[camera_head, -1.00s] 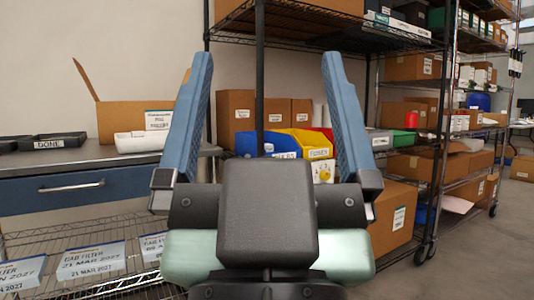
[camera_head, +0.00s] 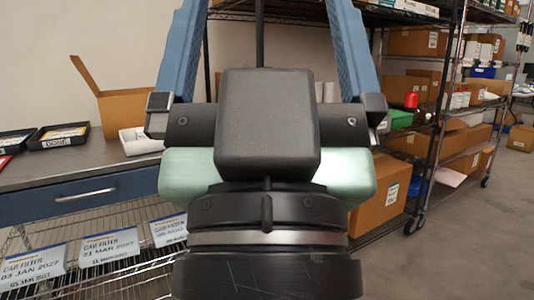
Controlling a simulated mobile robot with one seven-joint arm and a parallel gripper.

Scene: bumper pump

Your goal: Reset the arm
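My gripper (camera_head: 262,30) is in the middle of the head view, close to the camera, with its two blue fingers spread wide apart and pointing up. The fingertips run out of the top of the picture. Nothing shows between the fingers except the wall and shelving behind, so it looks empty. The dark gripper body hides part of the shelf behind it.
A workbench (camera_head: 85,168) with a blue drawer stands at the left. It bears a black tray (camera_head: 58,136), an open cardboard box (camera_head: 130,108) and a white bin (camera_head: 138,143). Shelving (camera_head: 440,130) with boxes stands behind and right. Floor (camera_head: 480,245) is clear at the far right.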

